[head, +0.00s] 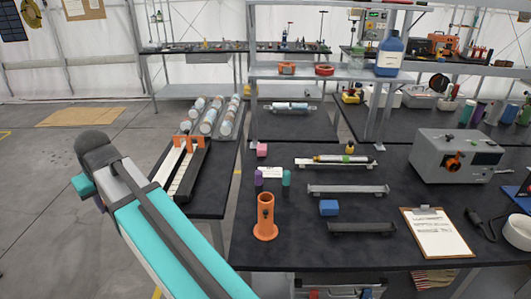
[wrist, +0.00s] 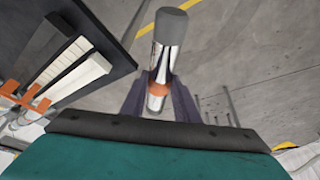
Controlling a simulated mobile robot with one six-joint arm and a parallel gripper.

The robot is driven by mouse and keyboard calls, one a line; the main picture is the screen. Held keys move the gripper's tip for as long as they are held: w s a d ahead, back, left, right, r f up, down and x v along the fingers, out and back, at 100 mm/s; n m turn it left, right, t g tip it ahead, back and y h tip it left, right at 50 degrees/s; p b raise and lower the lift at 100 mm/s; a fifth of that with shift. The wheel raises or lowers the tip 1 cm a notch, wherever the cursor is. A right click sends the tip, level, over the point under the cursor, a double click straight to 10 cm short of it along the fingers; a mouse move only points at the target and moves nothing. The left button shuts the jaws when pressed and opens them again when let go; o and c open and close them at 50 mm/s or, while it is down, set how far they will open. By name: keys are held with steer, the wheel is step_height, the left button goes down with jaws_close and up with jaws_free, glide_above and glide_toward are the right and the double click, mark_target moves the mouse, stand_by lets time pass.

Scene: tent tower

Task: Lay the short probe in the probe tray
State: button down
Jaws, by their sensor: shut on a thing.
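In the wrist view my gripper (wrist: 160,92) is shut on a short cylinder, which looks like the short probe (wrist: 160,55). It has a dark grey end, a shiny silver body and an orange band near the fingers. It is held over the floor, beside the left bench. On the right bench lie a light tray bearing a long probe (head: 335,160), an empty grey tray (head: 347,190) and an empty dark tray (head: 362,228). I cannot tell which is the probe tray.
The left bench (head: 215,190) holds pale strips with orange clips (head: 187,143) and a rack of cylinders (head: 208,118). On the right bench stand an orange holder (head: 265,222), a blue block (head: 328,208), a clipboard (head: 435,233) and a grey instrument (head: 455,158).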

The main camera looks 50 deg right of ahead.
steer(key=shift+w+a+r, duration=0.1)
steer(key=shift+w, duration=0.25)
steer(key=shift+d, duration=0.55)
steer(key=s+d+f+m+g+h+p, duration=0.2)
steer(key=s+d+m, duration=0.5)
steer(key=d, duration=1.3)
steer(key=s+d+r+m+g+h+p, duration=0.1)
steer(key=s+d+m+g+h+p, duration=0.3)
steer(key=d+m, duration=1.1)
steer(key=s+d+m+y+p, duration=0.1)
steer(key=s+d+p, duration=0.1)
steer(key=s+d, duration=0.5)
steer(key=s+d+m+y+p, duration=0.1)
steer(key=s+d, duration=0.1)
steer(key=d, duration=1)
steer(key=s+d+m+p, duration=0.1)
steer(key=s+d, duration=0.3)
steer(key=s, duration=0.3)
steer(key=s+d+m+g+p, duration=0.1)
steer(key=s+d, duration=0.3)
steer(key=s, duration=0.4)
steer(key=s+d+m+g+y+p, duration=0.1)
steer(key=s+d, duration=0.3)
steer(key=s, duration=0.4)
steer(key=shift+s+f+m+p, duration=0.15)
steer(key=shift+f+m+p, duration=0.1)
steer(key=shift+m+p, duration=0.5)
